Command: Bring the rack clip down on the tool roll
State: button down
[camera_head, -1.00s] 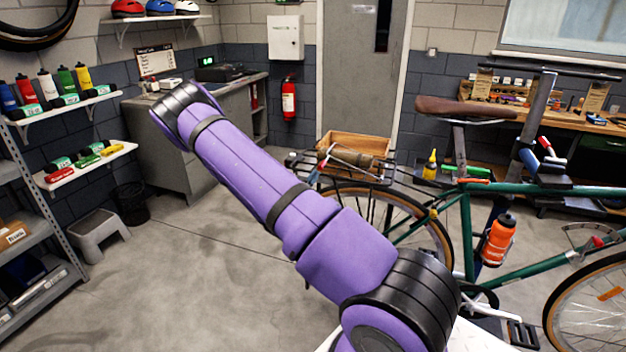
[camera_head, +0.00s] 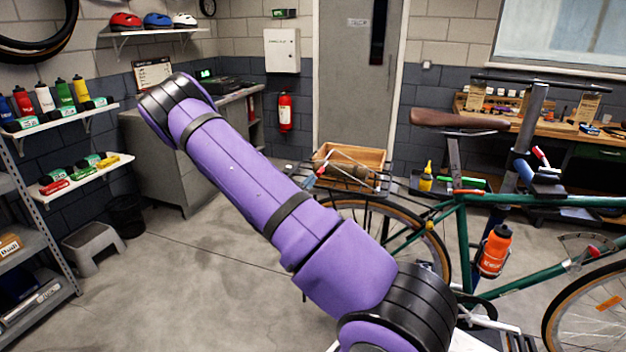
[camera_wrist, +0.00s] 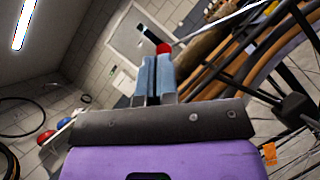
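The rack clip is a thin grey bar with a red end (camera_head: 321,170) above the bicycle's rear rack (camera_head: 378,187). In the wrist view its red end (camera_wrist: 163,48) shows right at my fingertips, and the bar runs off to the upper right. The tool roll (camera_head: 347,174) appears to lie on the rack under the bar, mostly hidden; a tan-brown shape, perhaps the roll, shows in the wrist view (camera_wrist: 202,46). My gripper (camera_wrist: 156,62) has its two blue-grey fingers almost together, with only a thin dark gap. I cannot see anything clearly between them.
A grey step stool (camera_head: 93,246) stands left; the floor between is clear.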

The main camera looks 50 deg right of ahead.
jog(key=w+f+v, duration=0.1)
jog(key=v, duration=1)
jog(key=shift+w+f, duration=0.2)
jog(key=shift+f, duration=0.05)
